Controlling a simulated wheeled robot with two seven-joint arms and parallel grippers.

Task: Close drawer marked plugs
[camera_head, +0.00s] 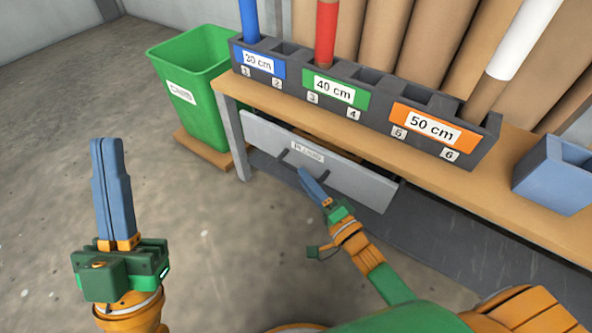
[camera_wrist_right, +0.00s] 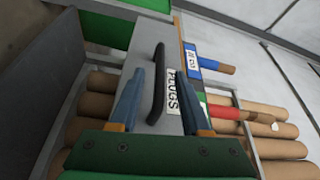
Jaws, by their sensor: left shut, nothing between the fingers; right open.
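The drawer marked PLUGS has a pale grey front (camera_head: 350,180) under the bench, with a white label (camera_head: 307,153) and a dark bar handle. It stands partly out, with a gap showing behind its front. In the right wrist view the handle (camera_wrist_right: 157,85) lies between the fingers of my right gripper (camera_wrist_right: 163,68), beside the PLUGS label (camera_wrist_right: 172,95). My right gripper (camera_head: 303,171) is open at the drawer front; I cannot tell whether it touches the handle. My left gripper (camera_head: 107,142) is shut and empty, upright over the floor at the left, away from the drawer.
A green bin (camera_head: 192,90) stands left of the bench. The floor before the drawer is clear.

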